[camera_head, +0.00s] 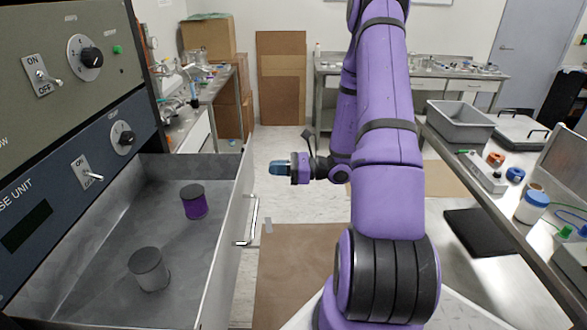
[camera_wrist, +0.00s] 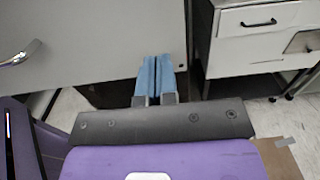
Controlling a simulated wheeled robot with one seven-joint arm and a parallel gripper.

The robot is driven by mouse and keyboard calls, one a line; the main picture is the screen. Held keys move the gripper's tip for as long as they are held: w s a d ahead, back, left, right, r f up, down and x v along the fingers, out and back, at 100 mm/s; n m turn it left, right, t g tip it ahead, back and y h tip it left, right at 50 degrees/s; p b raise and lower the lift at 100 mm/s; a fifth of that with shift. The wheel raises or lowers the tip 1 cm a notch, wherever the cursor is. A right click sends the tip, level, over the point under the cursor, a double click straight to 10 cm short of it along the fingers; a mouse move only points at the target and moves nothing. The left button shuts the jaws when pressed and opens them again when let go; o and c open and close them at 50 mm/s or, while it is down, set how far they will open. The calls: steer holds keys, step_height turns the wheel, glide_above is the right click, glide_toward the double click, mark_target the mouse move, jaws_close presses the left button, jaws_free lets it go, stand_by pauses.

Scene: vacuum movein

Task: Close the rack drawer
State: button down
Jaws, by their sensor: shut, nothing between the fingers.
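The rack drawer (camera_head: 75,245) is pulled out at the left in the head view, below the rack's control panels. Its front panel (camera_head: 232,250) faces right and carries a metal bar handle (camera_head: 250,222). A purple cylinder (camera_head: 194,204) and a grey cylinder (camera_head: 149,270) stand inside it. My gripper (camera_head: 274,168) has its blue fingers pointing left, to the right of the drawer's far end. In the wrist view my gripper (camera_wrist: 157,62) is shut and empty, in front of the right part of a light panel (camera_wrist: 95,45). A handle (camera_wrist: 20,53) shows at that panel's left.
A lab bench (camera_head: 515,215) with a grey bin (camera_head: 460,122), bottles and small parts lines the right. A brown mat (camera_head: 300,275) lies on the floor between drawer and arm. Boxes (camera_head: 208,40) stand at the back left. A cabinet (camera_wrist: 265,35) shows in the wrist view.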

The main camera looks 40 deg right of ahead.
mark_target(252, 168)
steer(key=shift+x, duration=2.25)
steer(key=x, duration=2.6)
steer(key=shift+w+a+f, duration=0.15)
steer(key=shift+a, duration=0.15)
steer(key=shift+w+a+r, duration=0.1)
steer(key=shift+w+r, duration=0.05)
steer(key=shift+r, duration=0.05)
